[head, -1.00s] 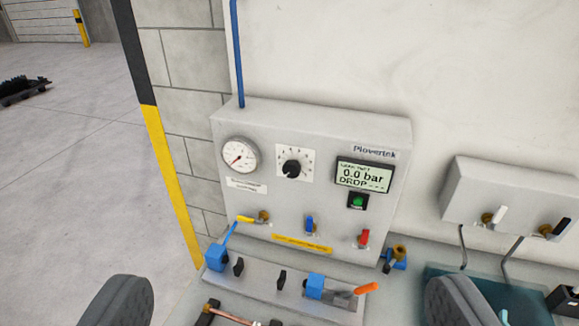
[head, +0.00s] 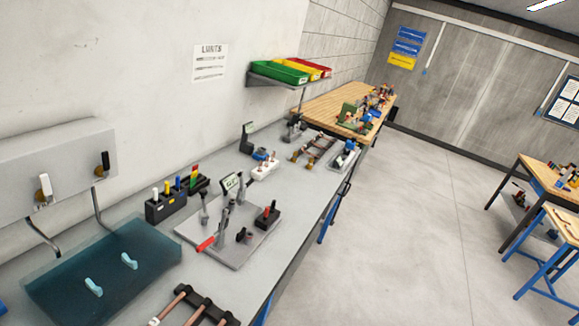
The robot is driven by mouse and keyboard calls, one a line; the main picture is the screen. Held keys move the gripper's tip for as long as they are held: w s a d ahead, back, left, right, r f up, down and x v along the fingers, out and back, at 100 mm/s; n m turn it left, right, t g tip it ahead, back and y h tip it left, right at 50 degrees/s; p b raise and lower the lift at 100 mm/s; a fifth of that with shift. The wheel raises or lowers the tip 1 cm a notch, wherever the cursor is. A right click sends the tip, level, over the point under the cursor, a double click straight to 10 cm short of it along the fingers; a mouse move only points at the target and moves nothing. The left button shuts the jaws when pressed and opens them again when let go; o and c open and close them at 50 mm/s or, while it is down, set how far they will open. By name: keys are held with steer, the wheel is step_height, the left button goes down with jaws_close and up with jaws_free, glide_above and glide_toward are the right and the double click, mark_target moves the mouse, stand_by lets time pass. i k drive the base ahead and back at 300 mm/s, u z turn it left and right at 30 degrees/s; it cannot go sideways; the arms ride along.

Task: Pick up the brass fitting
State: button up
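I cannot make out a loose brass fitting for certain. Small brass-coloured parts show on the wall box's two taps, one with a white handle (head: 42,190) and one with a black handle (head: 103,164). Copper tubes lie in a black holder (head: 205,306) at the bottom edge and on a rack (head: 314,150) farther along. My gripper is out of view.
A grey bench (head: 285,217) runs away along the wall. On it are a teal tray (head: 50,289), a pen holder (head: 165,208) and a plate with a red-handled tool (head: 232,254). Coloured bins (head: 280,72) sit on a shelf above. Open floor (head: 410,240) lies right.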

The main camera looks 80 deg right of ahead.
mark_target(309, 165)
steer(key=z, duration=2.9)
steer(key=i, duration=1)
steer(key=z, duration=0.9)
steer(key=i, duration=1.3)
steer(key=u, duration=0.55)
steer(key=i, duration=1.15)
steer(key=u, duration=0.8)
steer(key=i, duration=0.3)
steer(key=u, duration=0.25)
